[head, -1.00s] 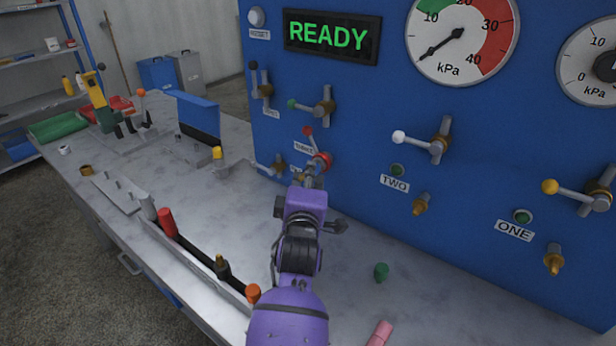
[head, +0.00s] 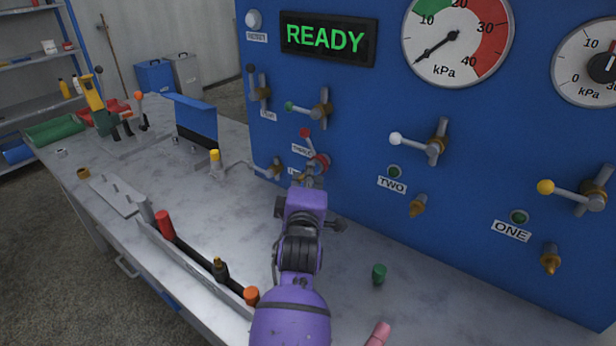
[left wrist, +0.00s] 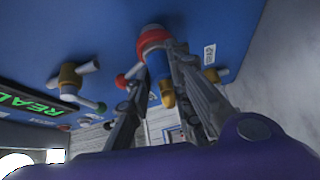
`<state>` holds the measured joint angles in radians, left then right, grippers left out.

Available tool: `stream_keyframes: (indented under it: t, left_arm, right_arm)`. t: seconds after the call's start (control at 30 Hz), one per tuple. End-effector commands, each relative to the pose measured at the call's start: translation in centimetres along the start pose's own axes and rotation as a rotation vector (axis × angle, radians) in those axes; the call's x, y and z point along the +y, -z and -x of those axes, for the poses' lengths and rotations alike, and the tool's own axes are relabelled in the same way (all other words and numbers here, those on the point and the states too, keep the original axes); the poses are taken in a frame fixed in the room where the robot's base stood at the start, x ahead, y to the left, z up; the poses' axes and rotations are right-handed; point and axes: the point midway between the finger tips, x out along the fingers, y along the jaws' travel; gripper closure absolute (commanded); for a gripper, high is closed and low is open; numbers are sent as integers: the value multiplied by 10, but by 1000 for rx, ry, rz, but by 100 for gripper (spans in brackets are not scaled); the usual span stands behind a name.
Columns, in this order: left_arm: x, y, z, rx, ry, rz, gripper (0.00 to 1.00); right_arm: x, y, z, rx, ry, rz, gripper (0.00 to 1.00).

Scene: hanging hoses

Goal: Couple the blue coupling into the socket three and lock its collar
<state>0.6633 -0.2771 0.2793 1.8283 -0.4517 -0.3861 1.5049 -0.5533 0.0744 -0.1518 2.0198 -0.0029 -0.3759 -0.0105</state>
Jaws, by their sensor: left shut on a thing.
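A red ring (left wrist: 150,38) sits at the panel end of the coupling, and a brass-coloured piece (left wrist: 167,94) shows between the fingers. The gripper hides much of the joint in the head view; whether the coupling is fully seated or its collar locked cannot be told. My right gripper is not in view.
Sockets two (head: 418,206) and one (head: 550,258) stick out of the panel to the right. The display (head: 326,38) reads READY. A green cap (head: 379,274) and a pink cylinder (head: 378,334) are on the bench. A rack (head: 190,262) holding several parts is at left.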

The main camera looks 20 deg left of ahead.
Motion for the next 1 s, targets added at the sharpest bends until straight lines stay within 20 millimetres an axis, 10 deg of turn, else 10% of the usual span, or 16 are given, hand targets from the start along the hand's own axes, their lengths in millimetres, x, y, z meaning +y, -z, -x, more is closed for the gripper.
stream_keyframes:
  t: [0.1,0.13,0.27,0.63,1.0]
  left_arm:
    - [3,0,0,-1,-5,1,100]
    - [3,-1,0,-1,-5,1,76]
    - [3,-1,0,-1,-5,1,59]
    - [0,0,4,-1,-1,1,58]
    - [0,-1,61,-1,-1,3,58]
  right_arm:
    - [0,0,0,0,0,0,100]
    - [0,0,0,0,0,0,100]
    - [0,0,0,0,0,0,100]
    - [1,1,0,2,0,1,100]
    - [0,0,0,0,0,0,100]
